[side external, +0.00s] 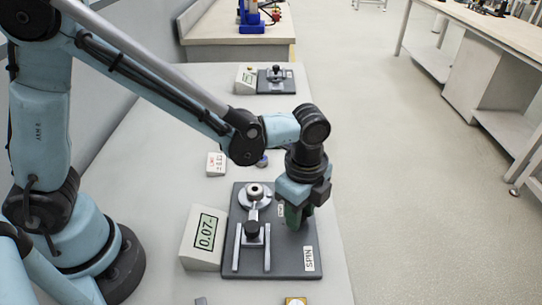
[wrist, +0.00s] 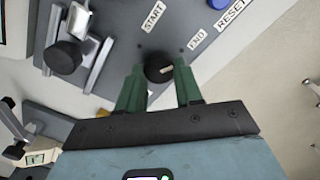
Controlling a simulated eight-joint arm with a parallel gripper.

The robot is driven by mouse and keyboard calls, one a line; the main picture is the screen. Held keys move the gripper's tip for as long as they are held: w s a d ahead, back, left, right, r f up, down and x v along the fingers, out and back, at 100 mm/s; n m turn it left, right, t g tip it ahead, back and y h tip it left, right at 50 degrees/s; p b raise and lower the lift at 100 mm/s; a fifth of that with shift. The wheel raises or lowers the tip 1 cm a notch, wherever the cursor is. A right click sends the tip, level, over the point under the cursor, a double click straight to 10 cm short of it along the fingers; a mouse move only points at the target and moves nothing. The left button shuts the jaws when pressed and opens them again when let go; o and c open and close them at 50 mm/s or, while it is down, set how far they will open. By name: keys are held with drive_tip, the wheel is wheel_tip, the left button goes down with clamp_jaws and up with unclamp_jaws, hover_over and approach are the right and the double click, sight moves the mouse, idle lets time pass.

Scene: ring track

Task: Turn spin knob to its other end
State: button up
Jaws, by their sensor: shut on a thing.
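The spin knob (wrist: 154,66) is a round black knob on the dark grey panel (wrist: 118,60), with a pale mark on its top lying toward the right finger. START (wrist: 152,17) and END (wrist: 197,40) labels lie beyond it in the wrist view. My gripper (wrist: 159,66) has its two green fingers on either side of the knob, shut on it. In the side external view my gripper (side external: 296,222) points down at the right part of the panel (side external: 285,262), above the SPIN label (side external: 309,259), and hides the knob.
A slider with a black grip (side external: 252,229) on two rails and a round metal fitting (side external: 255,192) stand left of my gripper. A display reading 0.07 (side external: 206,233) sits at the panel's left. A RESET label (wrist: 231,14) is near the panel edge. Another panel (side external: 275,81) lies farther back.

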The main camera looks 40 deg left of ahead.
drive_tip(key=shift+m, duration=0.4)
drive_tip(key=o, duration=1)
drive_tip(key=shift+o, duration=0.2)
drive_tip(key=shift+r, duration=0.1)
wheel_tip(320, 180, up, 12)
drive_tip(key=shift+a, duration=0.1)
drive_tip(key=s+a+n+t, duration=0.2)
drive_tip(key=a+n+t, duration=0.1)
drive_tip(key=a+n, duration=0.6)
drive_tip(key=s+a+f+n+t, duration=0.1)
drive_tip(key=a+n+t, duration=0.3)
drive_tip(key=a+n, duration=0.5)
drive_tip(key=shift+s+a, duration=0.25)
drive_tip(key=shift+s, duration=0.3)
